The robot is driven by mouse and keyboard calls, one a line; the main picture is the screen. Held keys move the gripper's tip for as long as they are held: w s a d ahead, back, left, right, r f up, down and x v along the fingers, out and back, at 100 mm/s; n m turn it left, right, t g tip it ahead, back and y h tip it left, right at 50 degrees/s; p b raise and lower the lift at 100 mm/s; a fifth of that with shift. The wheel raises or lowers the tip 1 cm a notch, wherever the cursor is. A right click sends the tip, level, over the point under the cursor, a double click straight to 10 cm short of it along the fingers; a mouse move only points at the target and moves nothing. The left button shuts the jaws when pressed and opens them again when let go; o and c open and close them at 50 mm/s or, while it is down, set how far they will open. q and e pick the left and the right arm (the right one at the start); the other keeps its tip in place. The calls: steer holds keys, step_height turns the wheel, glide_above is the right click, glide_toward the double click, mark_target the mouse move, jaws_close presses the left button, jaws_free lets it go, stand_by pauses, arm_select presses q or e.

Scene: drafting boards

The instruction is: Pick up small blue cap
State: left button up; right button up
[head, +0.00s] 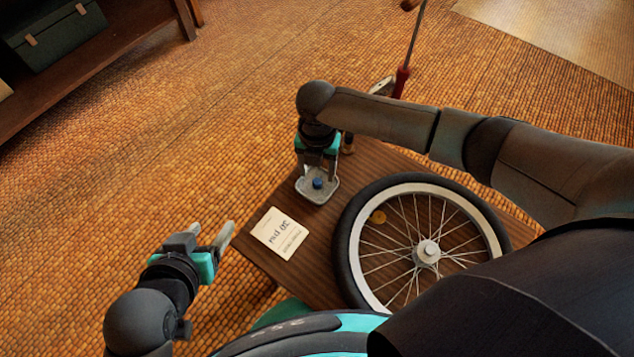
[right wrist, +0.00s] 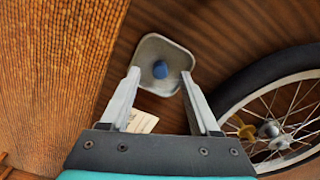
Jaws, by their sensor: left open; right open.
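The small blue cap (head: 318,183) sits in a small grey square dish (head: 325,197) on the dark wooden table. It also shows in the right wrist view (right wrist: 160,69), near the middle of the dish (right wrist: 150,48). My right gripper (head: 319,178) is open above the dish, pointing down. In the right wrist view its two fingers (right wrist: 160,78) stand apart, with the cap between and just past their tips. My left gripper (head: 208,232) is open and empty, off the table's left edge, above the floor.
A bicycle wheel (head: 345,245) with a black tyre lies on the table right of the dish. A printed card (head: 279,233) lies near the left edge. A red-handled tool (head: 402,83) stands behind my right arm. A dark shelf holding a box (head: 58,37) is at far left.

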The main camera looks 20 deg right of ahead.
mark_target(317, 183)
steer(key=shift+f+b, duration=0.55)
steer(key=shift+f, duration=0.3)
arm_select(q)
steer(key=shift+w+d+r+t+h, duration=0.15)
steer(key=shift+w+d+t+h, duration=0.15)
steer(key=shift+d+t, duration=0.25)
steer(key=shift+w+d+r+t+h, duration=0.1)
steer(key=shift+w+d+t+h, duration=0.2)
steer(key=shift+d+t, duration=0.25)
steer(key=shift+w+d+r+t+h, duration=0.2)
steer(key=shift+d+t+h, duration=0.15)
steer(key=shift+d, duration=0.3)
arm_select(e)
steer(key=shift+f, duration=0.4)
jaws_close()
